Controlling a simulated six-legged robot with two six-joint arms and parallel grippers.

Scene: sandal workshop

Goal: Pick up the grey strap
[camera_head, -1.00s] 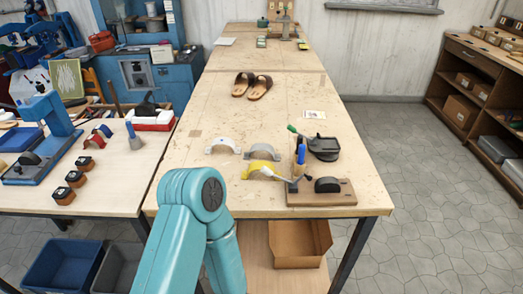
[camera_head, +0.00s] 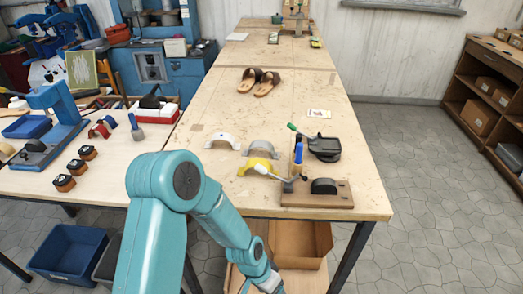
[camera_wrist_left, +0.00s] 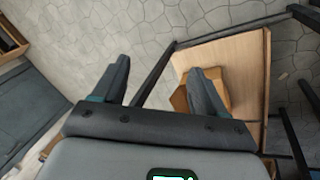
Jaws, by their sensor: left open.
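A grey arched strap (camera_head: 262,147) stands on the worktable (camera_head: 240,105), just behind a yellow arched strap (camera_head: 259,163). A paler, near-white arched strap (camera_head: 222,141) stands to its left. In the wrist view my left gripper (camera_wrist_left: 160,85) is open, with nothing between its fingers. It faces the floor and the lower part of a table, away from the straps. In the head view my left arm bends in front of the table and runs down to the lower right. Its fingertips do not show there. My right gripper is not in view.
A wooden-based tool (camera_head: 318,197) with a blue-handled part stands right of the straps, before a dark device (camera_head: 324,148). Brown sandals (camera_head: 258,82) lie farther back. A cardboard box (camera_head: 299,244) sits below the tabletop.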

